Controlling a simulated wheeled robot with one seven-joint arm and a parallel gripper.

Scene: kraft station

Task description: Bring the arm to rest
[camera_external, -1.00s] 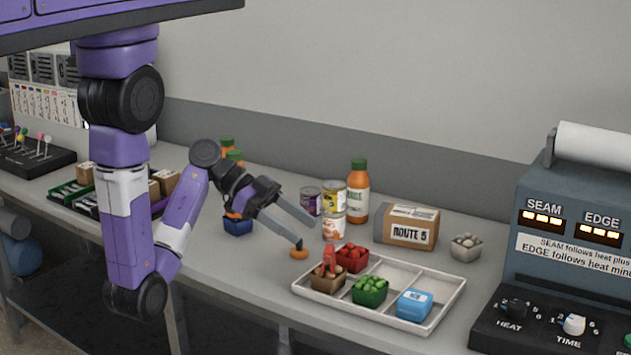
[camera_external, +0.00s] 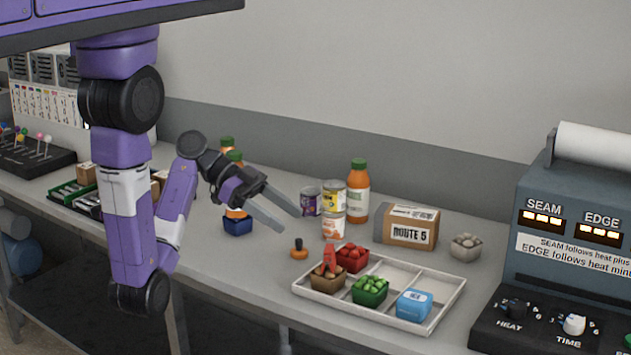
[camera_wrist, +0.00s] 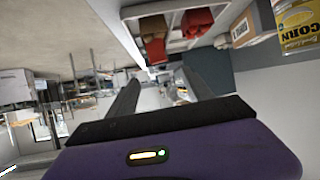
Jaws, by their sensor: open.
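My gripper (camera_external: 289,219) is open and empty in the external view. It hangs in the air above the counter, left of the cans, with its fingers pointing right and down. In the wrist view its two dark fingers (camera_wrist: 158,95) stand apart with nothing between them. My purple arm is bent, with its elbow low in front of the counter edge. A small orange object with a dark knob (camera_external: 299,251) stands on the counter below and right of the fingertips, apart from them.
A white divided tray (camera_external: 447,308) holds brown, red and green baskets and a blue box. Several cans (camera_external: 332,227), an orange bottle (camera_external: 358,193) and a ROUTE 5 box (camera_external: 408,226) stand behind. A blue container (camera_external: 237,227) sits beneath my wrist. The sealing machine (camera_external: 560,230) is at right.

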